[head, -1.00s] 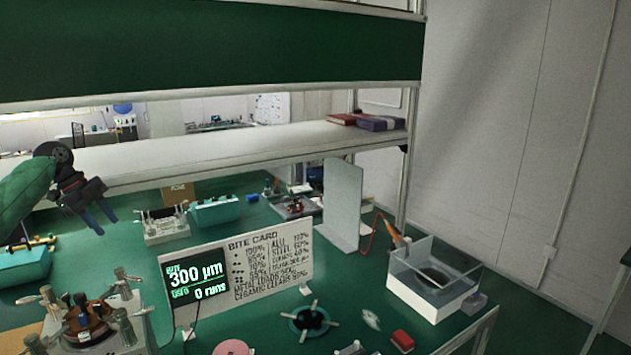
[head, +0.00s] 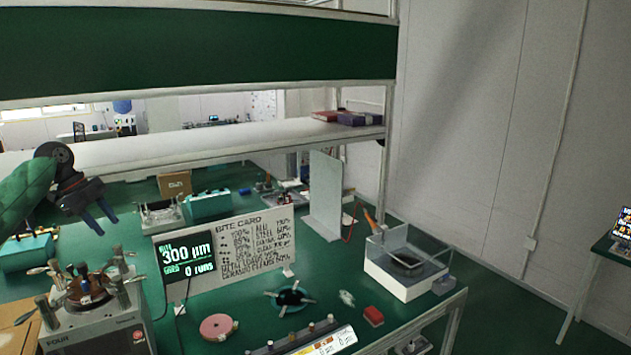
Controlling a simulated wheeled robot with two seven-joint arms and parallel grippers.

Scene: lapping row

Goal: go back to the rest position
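My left gripper (head: 108,217) is at the left of the head view, held in the air above the bench. Its two dark fingers are apart with nothing between them, so it is open and empty. It hangs in front of the green bench top, with the lapping machine (head: 95,318) below it. My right gripper is not in view.
A bite card board (head: 254,244) with a display reading 300 µm stands mid-bench. A pink disc (head: 218,327), a dark green spoked ring (head: 290,297), a red block (head: 373,316) and a clear-walled tank (head: 407,265) lie to the right. A shelf (head: 230,143) crosses behind.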

